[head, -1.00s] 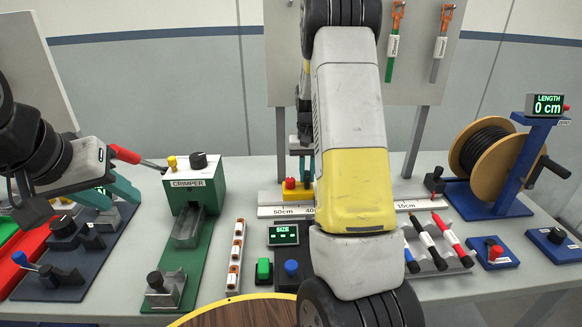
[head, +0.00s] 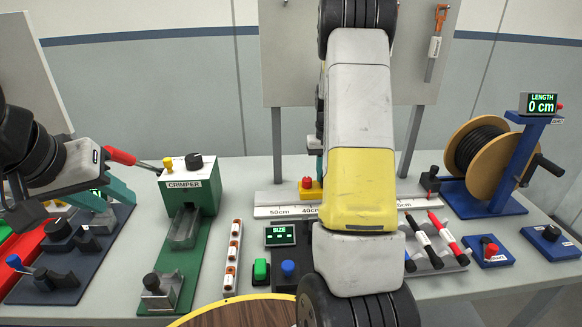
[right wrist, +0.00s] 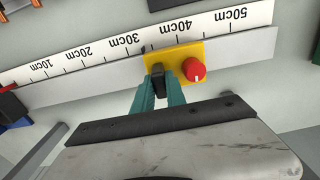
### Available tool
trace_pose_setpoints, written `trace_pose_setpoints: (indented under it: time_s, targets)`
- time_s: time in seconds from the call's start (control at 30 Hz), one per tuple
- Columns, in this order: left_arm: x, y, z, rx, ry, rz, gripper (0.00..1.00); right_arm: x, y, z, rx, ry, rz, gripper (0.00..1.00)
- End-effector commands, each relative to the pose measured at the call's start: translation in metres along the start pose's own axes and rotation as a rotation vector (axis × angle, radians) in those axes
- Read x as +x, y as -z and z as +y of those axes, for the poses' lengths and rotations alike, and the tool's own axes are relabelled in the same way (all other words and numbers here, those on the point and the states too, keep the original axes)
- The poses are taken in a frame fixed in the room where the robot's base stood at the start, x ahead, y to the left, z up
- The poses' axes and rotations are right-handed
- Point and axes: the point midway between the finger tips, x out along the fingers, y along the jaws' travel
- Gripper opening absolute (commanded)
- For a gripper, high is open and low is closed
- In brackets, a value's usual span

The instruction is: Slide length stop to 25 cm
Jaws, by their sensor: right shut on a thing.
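The length stop is a yellow block (right wrist: 176,66) with a black upright handle (right wrist: 158,80) and a red knob (right wrist: 194,69). It sits on the rail behind the white scale (right wrist: 85,58), between about the 35 and 45 cm marks in the right wrist view. My right gripper (right wrist: 158,88) is shut on the black handle, one teal finger on each side.
The green crimper (head: 190,190) stands left of the scale. The cable spool (head: 487,160) and the length display reading 0 cm (head: 541,104) are at the right. A black post (head: 430,180) stands near the scale's low end. Several pens (head: 430,245) lie in front.

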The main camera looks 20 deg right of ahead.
Motion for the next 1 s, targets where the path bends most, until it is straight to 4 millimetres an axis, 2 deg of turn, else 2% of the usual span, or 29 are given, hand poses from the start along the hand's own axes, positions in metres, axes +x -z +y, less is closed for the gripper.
trace_pose_setpoints:
  time_s: [0.03, 0.2, 0.4, 0.6, 0.87, 0.9, 1.0]
  targets:
    - [0.000, 0.000, 0.000, 0.000, 0.000, 0.000, 0.36, 0.000, -0.001, 0.016, 0.007, -0.002, -0.001, 0.00]
    - [0.000, 0.000, 0.000, 0.000, 0.000, 0.000, 0.36, 0.000, -0.001, 0.052, 0.006, -0.001, 0.000, 0.00]
    - [0.000, 0.000, 0.000, 0.000, 0.000, 0.000, 0.36, 0.000, 0.000, 0.078, 0.003, -0.001, 0.000, 0.00]
    - [0.000, 0.000, 0.000, 0.000, 0.000, 0.000, 0.36, -0.001, 0.000, 0.085, 0.001, 0.000, 0.000, 0.00]
    - [0.000, 0.000, 0.000, 0.000, 0.000, 0.000, 0.36, -0.001, 0.000, 0.085, 0.000, 0.000, 0.001, 0.00]
    - [0.000, 0.000, 0.000, 0.000, 0.000, 0.000, 0.36, -0.001, 0.000, 0.085, 0.000, 0.000, 0.001, 0.22]
    - [0.000, 0.000, 0.000, 0.000, 0.000, 0.000, 0.36, -0.001, 0.000, 0.085, 0.000, 0.000, 0.001, 0.38]
